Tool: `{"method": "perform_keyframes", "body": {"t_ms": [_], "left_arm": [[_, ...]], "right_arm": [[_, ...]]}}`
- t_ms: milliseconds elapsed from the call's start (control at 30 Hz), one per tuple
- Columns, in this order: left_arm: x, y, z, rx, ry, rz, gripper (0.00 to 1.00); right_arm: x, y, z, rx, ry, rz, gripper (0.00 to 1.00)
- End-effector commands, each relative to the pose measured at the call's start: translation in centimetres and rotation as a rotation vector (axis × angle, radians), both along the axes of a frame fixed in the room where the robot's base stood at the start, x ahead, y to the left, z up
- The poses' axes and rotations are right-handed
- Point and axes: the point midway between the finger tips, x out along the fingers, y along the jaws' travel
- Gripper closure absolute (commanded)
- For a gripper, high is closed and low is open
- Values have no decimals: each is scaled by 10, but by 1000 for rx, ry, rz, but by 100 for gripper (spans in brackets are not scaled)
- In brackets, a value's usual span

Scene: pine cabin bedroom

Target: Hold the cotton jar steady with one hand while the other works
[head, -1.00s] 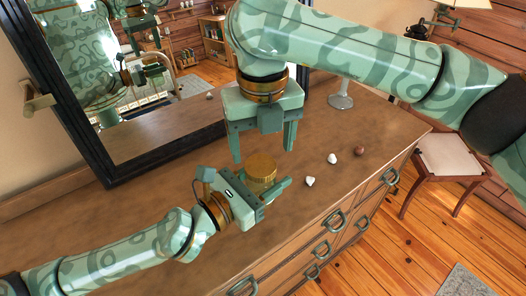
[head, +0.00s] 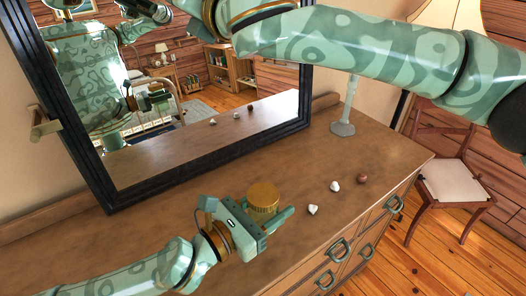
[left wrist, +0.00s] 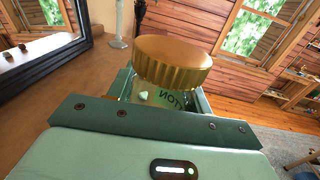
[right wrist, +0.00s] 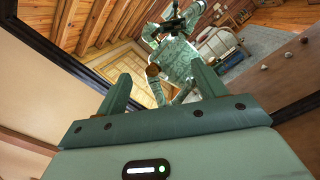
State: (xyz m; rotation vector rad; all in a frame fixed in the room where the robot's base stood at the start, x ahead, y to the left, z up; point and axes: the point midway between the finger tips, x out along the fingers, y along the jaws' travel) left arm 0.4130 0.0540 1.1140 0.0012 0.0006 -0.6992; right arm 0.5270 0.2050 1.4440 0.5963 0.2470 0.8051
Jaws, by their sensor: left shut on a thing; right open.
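The cotton jar (left wrist: 150,96) is clear, with dark lettering partly readable in the left wrist view. Its wide gold lid (head: 263,195) sits on top. The jar is upright on the brown dresser top (head: 165,212). My left gripper (head: 260,221) is shut around the jar body below the lid, and its palm hides much of the glass. My right gripper (right wrist: 160,78) is open and empty, away from the jar; only its arm shows in the head view. In its wrist view the fingers point towards the mirror.
Two white lumps (head: 313,210) (head: 335,186) and a brown one (head: 362,180) lie right of the jar. A black-framed mirror (head: 305,95) stands behind. A lamp (head: 343,128) stands at the back right. A chair (head: 450,182) is beyond the dresser's right end.

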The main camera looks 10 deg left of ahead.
Motion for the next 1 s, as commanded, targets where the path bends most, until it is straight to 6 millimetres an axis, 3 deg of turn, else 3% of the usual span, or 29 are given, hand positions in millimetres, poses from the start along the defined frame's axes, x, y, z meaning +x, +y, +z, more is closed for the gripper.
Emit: {"method": "perform_keyframes", "body": {"t_ms": [100,233,367,467,567,700,833,1000], "left_arm": [[0,0,0,-1,-1,0,100],[0,0,0,-1,-1,0,100],[0,0,0,-1,-1,0,100],[0,0,0,-1,-1,0,100],[0,0,0,-1,-1,0,100],[0,0,0,-1,-1,0,100],[0,0,0,-1,-1,0,100],[0,0,0,-1,-1,0,100]], "right_arm": [[-40,25,28,85,-119,243,30],[-95,45,29,51,-193,545,30],[-142,50,-6,-124,-183,810,30],[-163,40,-48,-337,-116,944,30],[-167,19,-94,-587,1,989,30],[-151,-26,-149,-934,232,881,30],[-129,-73,-178,-1163,471,644,30],[-117,-120,-188,-1278,735,326,30]]}}
